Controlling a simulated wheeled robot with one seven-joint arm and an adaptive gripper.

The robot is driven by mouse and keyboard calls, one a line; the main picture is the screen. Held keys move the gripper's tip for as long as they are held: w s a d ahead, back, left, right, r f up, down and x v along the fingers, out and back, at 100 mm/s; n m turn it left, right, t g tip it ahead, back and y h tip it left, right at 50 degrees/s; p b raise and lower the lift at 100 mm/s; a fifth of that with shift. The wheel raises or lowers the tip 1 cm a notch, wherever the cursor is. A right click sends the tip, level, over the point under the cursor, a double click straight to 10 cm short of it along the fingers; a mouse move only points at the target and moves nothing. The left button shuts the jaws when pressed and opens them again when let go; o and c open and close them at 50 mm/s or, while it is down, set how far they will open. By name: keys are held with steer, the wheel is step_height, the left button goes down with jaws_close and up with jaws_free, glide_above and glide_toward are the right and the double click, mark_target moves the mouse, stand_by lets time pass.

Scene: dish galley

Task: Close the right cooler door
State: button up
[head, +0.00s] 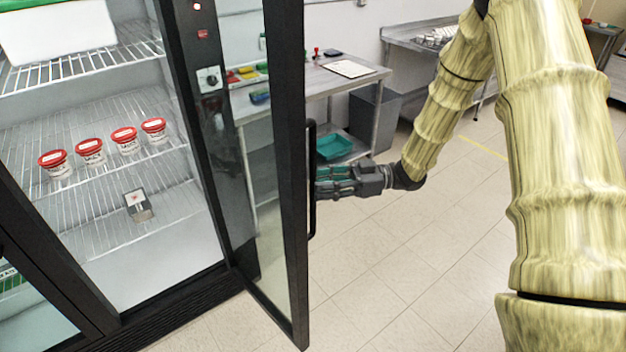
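The right cooler door (291,200) is a black-framed glass door. It stands open, swung out from the cooler (190,130) toward the camera. Its black vertical bar handle (312,215) is on the outer face, near the free edge. My gripper (320,181) is on the outer side of the door at about mid-handle height, with its fingers pointing left at the handle. The fingertips overlap the handle in the picture. I cannot tell whether they touch it, or whether the fingers are open or shut.
Wire shelves (95,155) inside hold several red-lidded tubs (90,152) and a small grey device (138,205). A steel table (345,72) and a grey bin (375,118) stand behind the door. Tiled floor (400,270) is clear right of the door.

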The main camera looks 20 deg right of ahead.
steer(key=shift+w+a+p, duration=0.15)
steer(key=shift+a+p, duration=0.15)
steer(key=shift+a, duration=1.05)
jaws_close()
